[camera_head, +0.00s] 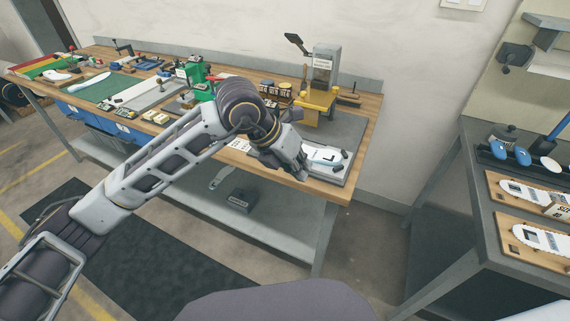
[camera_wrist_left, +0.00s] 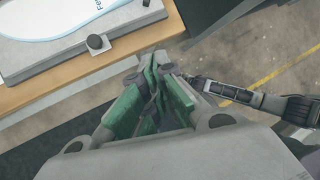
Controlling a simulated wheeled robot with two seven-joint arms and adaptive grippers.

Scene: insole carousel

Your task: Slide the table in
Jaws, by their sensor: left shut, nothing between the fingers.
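The sliding table (camera_head: 335,176) is a grey plate at the front right edge of the wooden workbench, below a grey and yellow machine (camera_head: 320,85). A white insole (camera_head: 325,155) marked L lies on it. In the left wrist view the table's grey edge (camera_wrist_left: 50,72) and a small black knob (camera_wrist_left: 97,42) show at upper left. My left gripper (camera_head: 303,178) is shut and empty, pointing down at the table's near left edge. In the wrist view its green-padded fingers (camera_wrist_left: 154,68) are just off the bench edge; contact with the table cannot be told. My right gripper is not in view.
The workbench (camera_head: 365,120) carries several tools, a green machine (camera_head: 196,75) and a green mat (camera_head: 108,86) further left. A dark side table (camera_head: 488,208) with insole boards stands at right. Floor between the two tables is clear.

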